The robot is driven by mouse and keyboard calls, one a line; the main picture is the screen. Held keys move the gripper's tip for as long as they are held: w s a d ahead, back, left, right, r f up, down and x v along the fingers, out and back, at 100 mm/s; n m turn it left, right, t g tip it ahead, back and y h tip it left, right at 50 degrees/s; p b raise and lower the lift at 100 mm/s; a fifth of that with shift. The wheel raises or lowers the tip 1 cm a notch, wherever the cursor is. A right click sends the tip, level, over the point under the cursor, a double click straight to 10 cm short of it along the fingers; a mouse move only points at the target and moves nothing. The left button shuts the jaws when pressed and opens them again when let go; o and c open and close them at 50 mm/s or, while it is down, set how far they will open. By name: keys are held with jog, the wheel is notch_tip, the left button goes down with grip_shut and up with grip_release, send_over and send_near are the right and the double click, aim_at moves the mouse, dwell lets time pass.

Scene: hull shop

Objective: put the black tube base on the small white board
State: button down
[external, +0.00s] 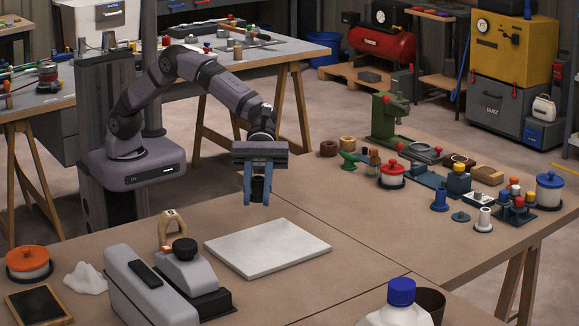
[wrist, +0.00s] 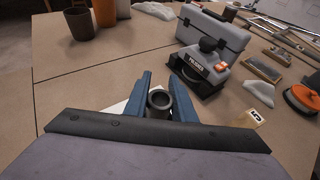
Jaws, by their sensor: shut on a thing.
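My gripper (external: 258,196) hangs above the table with its blue fingers shut on the black tube base (wrist: 160,101). In the wrist view the tube's round open end faces the camera between the two fingers. In the external view the tube (external: 258,189) shows as a dark shape between the fingers, partly hidden by them. The white board (external: 268,248) lies flat on the near table, below my gripper, with a clear gap between. Its top is bare. In the wrist view only a pale corner of the board (wrist: 117,109) shows beside the left finger.
A grey case (external: 148,290) and a grey device with a black knob (external: 185,270) stand left of the board. A wooden tag (external: 171,228) stands behind them. A white bottle with a blue cap (external: 400,306) is at the front. Tools and small parts crowd the right table.

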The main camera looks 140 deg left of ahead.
aim_at(258, 246)
jog(key=shift+f, duration=5.1)
jog(key=shift+f+b, duration=0.1)
jog(key=shift+b, duration=0.2)
jog(key=shift+f, duration=0.15)
jog(key=c, duration=1.5)
grip_release()
jog(key=shift+r, duration=0.3)
jog(key=v, duration=1.2)
jog(key=shift+s+f+b, duration=0.1)
jog(key=shift+b, duration=0.3)
